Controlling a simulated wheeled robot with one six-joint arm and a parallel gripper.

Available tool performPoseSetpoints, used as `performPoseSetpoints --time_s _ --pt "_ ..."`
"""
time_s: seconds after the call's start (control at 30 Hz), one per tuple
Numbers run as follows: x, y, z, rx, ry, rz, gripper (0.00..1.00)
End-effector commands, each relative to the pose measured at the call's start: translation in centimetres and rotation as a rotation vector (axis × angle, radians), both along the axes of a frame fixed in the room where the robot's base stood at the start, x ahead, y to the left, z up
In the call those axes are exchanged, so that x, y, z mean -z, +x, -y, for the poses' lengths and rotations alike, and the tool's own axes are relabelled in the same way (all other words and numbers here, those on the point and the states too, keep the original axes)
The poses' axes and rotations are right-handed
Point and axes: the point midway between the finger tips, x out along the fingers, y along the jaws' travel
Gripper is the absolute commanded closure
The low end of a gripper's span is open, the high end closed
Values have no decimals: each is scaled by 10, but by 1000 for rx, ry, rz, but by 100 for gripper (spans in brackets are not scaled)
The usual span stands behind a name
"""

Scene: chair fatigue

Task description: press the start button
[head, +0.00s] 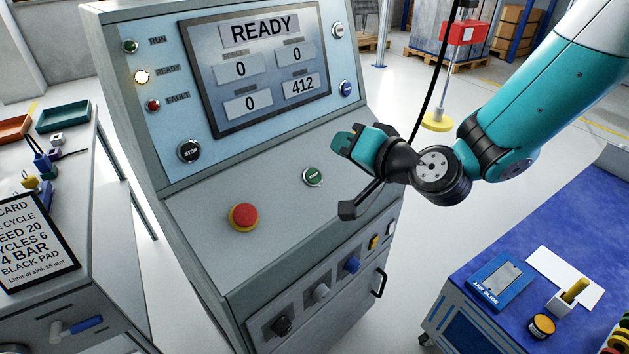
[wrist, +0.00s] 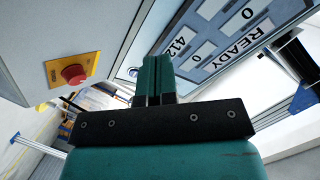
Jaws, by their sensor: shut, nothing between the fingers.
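The green start button (head: 313,176), in a pale ring, sits on the sloped grey lower panel of the console (head: 215,205) in the head view. My gripper (head: 344,140) is in front of the console, up and right of the button in the picture, and apart from it as far as I can tell. Its teal fingers are together with nothing between them. In the wrist view my gripper (wrist: 154,72) also shows shut, with the tilted display (wrist: 215,40) beyond it. The start button cannot be made out in the wrist view.
A red mushroom button (head: 243,217) is left of the start button, and a black STOP button (head: 190,151) is above it. The display (head: 262,68) reads READY. A blue-topped bench (head: 470,262) stands right, and a table with a card (head: 38,240) stands left.

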Motion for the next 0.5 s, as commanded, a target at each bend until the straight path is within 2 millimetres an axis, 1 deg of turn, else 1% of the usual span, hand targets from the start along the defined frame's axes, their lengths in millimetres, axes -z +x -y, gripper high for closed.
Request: performPoseSetpoints --time_s 0.37,0.5 --pt "1 2 1 11 8 4 100" --pt "8 5 -2 11 7 3 100"
